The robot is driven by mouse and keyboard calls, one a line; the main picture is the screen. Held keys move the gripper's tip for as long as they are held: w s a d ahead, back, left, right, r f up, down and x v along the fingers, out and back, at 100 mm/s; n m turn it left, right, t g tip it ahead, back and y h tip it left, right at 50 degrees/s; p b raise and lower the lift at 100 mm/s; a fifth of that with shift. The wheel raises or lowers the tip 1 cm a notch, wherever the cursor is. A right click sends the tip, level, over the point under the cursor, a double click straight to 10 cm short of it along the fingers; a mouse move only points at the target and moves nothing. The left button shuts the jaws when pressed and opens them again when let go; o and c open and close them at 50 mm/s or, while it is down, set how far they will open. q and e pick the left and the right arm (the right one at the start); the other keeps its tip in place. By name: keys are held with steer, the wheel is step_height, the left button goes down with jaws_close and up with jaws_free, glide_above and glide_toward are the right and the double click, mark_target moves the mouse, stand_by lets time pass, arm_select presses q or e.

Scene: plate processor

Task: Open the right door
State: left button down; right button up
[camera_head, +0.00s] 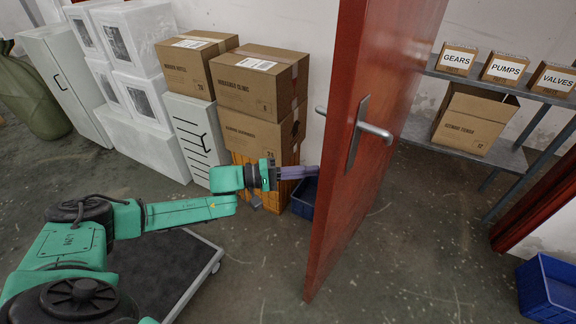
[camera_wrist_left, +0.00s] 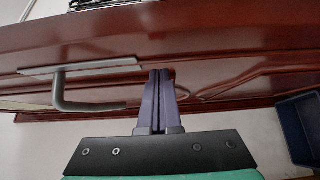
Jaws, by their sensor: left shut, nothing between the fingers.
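The red door (camera_head: 345,200) stands ajar in the head view, seen nearly edge-on, with a metal lever handle (camera_head: 374,133) on its right face and another lever end on its left side. My left gripper (camera_head: 316,171) reaches in from the left with its fingers shut and empty, tips at or very near the door's left face, below handle height. In the left wrist view, the shut fingers (camera_wrist_left: 158,100) point at the red door panel (camera_wrist_left: 215,50), and a lever handle (camera_wrist_left: 85,90) is to their left. I cannot tell whether the tips touch. My right gripper is not in view.
Cardboard boxes (camera_head: 258,82) and white foam boxes (camera_head: 125,40) stand along the back wall. A blue bin (camera_head: 303,198) sits on the floor behind my gripper. Beyond the door are a metal shelf (camera_head: 500,150) with labelled boxes and another blue bin (camera_head: 548,288).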

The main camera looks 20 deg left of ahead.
arm_select(q)
steer(key=shift+s+d, duration=0.25)
steer(key=shift+d, duration=0.55)
